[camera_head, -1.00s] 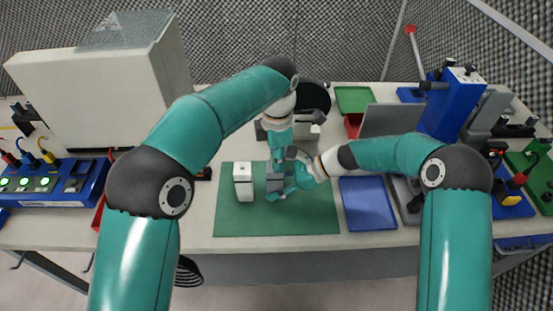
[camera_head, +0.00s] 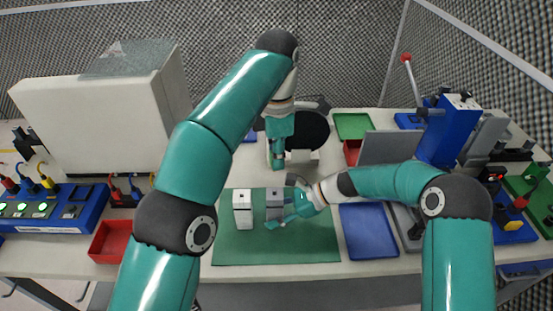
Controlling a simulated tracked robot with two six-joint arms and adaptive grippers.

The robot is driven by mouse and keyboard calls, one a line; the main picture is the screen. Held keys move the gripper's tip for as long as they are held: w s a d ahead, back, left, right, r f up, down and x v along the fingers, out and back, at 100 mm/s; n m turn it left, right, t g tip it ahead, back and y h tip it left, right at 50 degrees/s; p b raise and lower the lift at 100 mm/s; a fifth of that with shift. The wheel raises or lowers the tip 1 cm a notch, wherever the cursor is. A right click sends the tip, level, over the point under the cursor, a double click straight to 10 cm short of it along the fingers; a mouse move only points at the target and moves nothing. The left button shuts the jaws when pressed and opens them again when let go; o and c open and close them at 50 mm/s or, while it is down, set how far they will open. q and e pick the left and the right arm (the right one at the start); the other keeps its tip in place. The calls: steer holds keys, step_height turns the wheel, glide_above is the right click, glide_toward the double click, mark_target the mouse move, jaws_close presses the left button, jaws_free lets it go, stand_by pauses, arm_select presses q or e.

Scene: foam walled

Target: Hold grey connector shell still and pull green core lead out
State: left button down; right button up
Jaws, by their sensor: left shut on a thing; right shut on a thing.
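The grey connector shell (camera_head: 274,195) stands upright on the green mat (camera_head: 320,240). My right gripper (camera_head: 277,218) is shut on the shell from the right, low on its body. My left gripper (camera_head: 277,163) points down above and behind the shell, apart from it. It is shut on the green core lead, which is too small and too close in colour to the gripper to make out clearly. No lead can be made out between the shell and my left gripper.
A white block (camera_head: 242,209) stands just left of the shell on the mat. A blue tray (camera_head: 368,231) lies to the right and a red tray (camera_head: 110,242) to the left. A black round object (camera_head: 312,132) stands behind. The mat's front part is clear.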

steer(key=o, duration=1.1)
steer(key=shift+o, duration=0.2)
